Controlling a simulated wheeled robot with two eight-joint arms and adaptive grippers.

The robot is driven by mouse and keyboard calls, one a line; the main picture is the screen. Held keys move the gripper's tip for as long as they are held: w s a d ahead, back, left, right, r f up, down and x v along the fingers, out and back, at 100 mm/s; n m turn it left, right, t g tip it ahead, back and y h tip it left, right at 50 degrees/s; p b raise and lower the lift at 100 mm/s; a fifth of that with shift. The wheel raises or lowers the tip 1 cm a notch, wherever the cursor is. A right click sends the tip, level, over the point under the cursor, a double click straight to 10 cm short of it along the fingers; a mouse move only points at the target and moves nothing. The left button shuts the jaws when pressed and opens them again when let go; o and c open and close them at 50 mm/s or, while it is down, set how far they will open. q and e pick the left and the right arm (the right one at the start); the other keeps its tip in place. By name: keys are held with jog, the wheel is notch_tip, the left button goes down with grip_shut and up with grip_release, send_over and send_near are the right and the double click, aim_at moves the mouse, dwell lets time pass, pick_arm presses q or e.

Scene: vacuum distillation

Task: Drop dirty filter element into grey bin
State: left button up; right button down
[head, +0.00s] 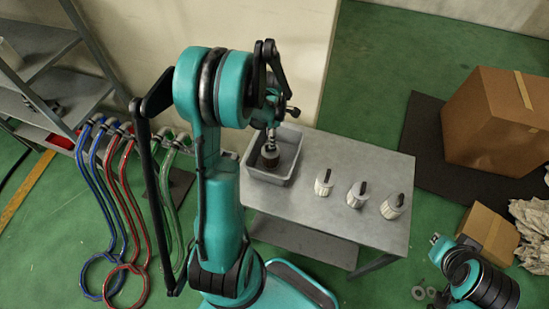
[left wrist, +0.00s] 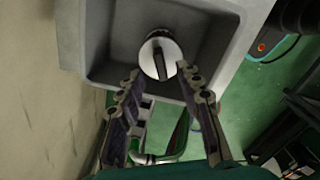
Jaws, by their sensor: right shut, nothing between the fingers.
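The grey bin (head: 283,179) stands on the left end of the metal table, and its inner wall also shows in the left wrist view (left wrist: 100,40). The dirty filter element (head: 270,156) is dark-sided and within the bin's outline. In the left wrist view its pale round top with a dark handle (left wrist: 160,52) shows inside the bin opening. I cannot tell whether it rests on the bin floor. My left gripper (left wrist: 161,78) is open over the bin, its two fingers spread apart with a gap to the handle. My right gripper's fingers do not show; only part of that arm is at lower right.
Three white filter elements (head: 357,194) with dark handles stand in a row on the metal table (head: 335,160). Cardboard boxes (head: 495,120) are at right. Coloured hoses (head: 120,190) hang from a rack at left. A wall is behind the bin.

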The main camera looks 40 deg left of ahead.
pick_arm(q)
notch_tip(320, 180, up, 12)
dwell(0.6)
jog(key=s+d+f+m+t+b, duration=0.2)
jog(key=s+d+m+t+b, duration=0.1)
jog(key=d+m, duration=0.7)
jog(key=s+d+f+m+t+b, duration=0.1)
jog(key=s+d+m+t+b, duration=0.3)
jog(key=d+m, duration=0.6)
jog(key=shift+s+f+m+b, duration=0.4)
jog(key=shift+s+m+b, duration=0.9)
jog(key=shift+m, duration=2.2)
jog(key=shift+s, duration=0.2)
